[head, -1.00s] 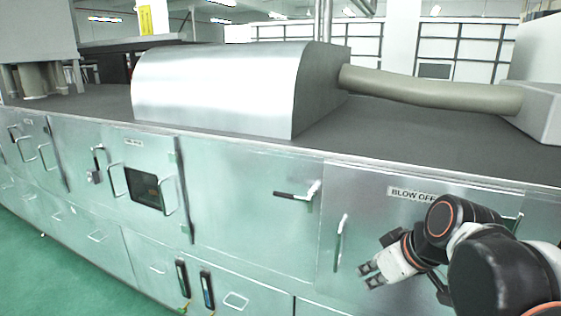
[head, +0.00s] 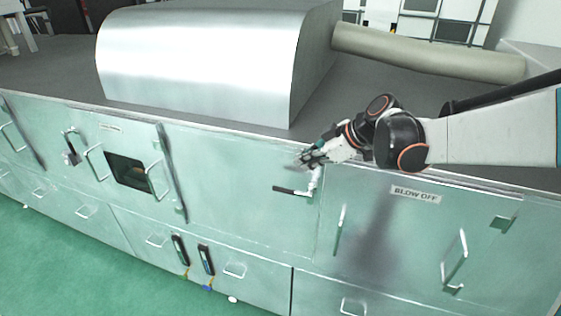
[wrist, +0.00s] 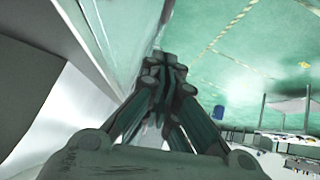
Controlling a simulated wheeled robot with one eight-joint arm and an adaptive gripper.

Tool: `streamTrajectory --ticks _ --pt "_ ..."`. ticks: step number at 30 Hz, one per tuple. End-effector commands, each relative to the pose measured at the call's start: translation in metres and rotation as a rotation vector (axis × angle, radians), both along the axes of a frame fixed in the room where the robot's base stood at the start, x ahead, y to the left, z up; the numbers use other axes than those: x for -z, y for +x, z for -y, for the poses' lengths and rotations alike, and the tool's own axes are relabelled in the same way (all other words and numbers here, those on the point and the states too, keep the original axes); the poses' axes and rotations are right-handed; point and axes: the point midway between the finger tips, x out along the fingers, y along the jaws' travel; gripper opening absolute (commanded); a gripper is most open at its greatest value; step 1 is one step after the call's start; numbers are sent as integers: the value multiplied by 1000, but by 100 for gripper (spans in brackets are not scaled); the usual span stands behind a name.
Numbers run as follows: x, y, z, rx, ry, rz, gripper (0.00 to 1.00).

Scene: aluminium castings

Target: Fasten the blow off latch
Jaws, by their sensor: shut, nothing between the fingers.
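The blow off latch (head: 293,191) is on the front of the cabinet, left of the panel (head: 385,235) labelled BLOW OFF. Its dark handle points left, roughly level, from a light bracket at its right end. My gripper (head: 303,160) is shut and empty, just above the latch near the cabinet's top edge. I cannot tell whether it touches the latch bracket. In the wrist view my closed fingers (wrist: 165,72) show beside the cabinet face, and the latch cannot be made out there. The BLOW OFF panel looks closed.
A shiny metal hood (head: 200,55) and a thick beige pipe (head: 430,52) stand on the dark cabinet top. Handles (head: 340,230) stick out from the front. The green floor (head: 60,265) in front is mostly clear.

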Motion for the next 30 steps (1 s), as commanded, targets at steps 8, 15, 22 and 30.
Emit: streamTrajectory --ticks 8,15,22,30 --pt "0 1 -1 -6 1 3 0" --pt "5 4 -6 -7 1 2 0" --pt "30 18 -29 -8 1 3 0" --pt "66 36 -59 -8 0 4 0"
